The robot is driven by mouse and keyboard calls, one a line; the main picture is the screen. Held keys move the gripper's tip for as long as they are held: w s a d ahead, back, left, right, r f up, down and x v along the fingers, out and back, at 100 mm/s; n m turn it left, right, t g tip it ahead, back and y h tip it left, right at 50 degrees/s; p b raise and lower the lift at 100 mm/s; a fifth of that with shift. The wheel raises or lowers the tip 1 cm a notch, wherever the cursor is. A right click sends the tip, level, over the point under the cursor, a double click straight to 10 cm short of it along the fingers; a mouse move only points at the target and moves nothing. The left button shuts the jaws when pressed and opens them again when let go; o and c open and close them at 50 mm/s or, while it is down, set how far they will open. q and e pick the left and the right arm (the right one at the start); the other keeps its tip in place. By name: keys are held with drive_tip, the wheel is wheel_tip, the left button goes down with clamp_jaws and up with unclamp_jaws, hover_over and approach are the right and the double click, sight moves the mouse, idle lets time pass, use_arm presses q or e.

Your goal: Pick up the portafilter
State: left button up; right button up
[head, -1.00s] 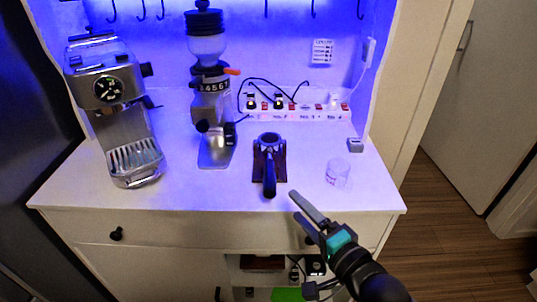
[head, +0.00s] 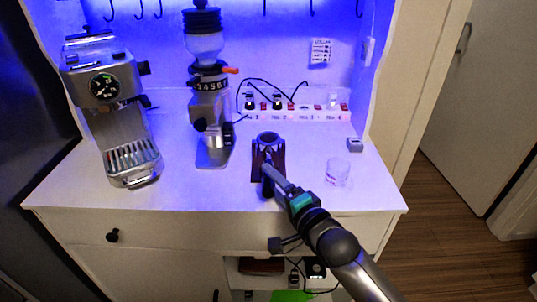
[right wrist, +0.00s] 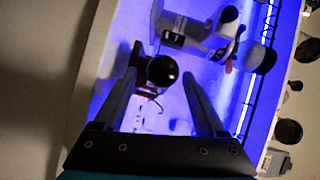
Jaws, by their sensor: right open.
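The portafilter (head: 268,140) rests on a dark brown stand on the white counter, with its black handle toward the front edge. My right gripper (head: 268,172) is at the handle, its fingers partly covering it in the head view. In the right wrist view the round dark handle end (right wrist: 162,70) shows between the tips of my open right gripper (right wrist: 160,78), with a gap on each side. I cannot tell whether a finger touches it. My left gripper is not in view.
The grinder (head: 209,100) stands behind and left of the portafilter, and the espresso machine (head: 118,110) is farther left. A clear cup (head: 337,173) stands to the right, close to my right arm. A power strip (head: 300,114) with cables lies behind.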

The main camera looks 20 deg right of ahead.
drive_tip(key=shift+w+a, duration=0.15)
drive_tip(key=shift+w, duration=0.4)
clamp_jaws()
idle(1.0)
drive_tip(key=shift+r, duration=0.15)
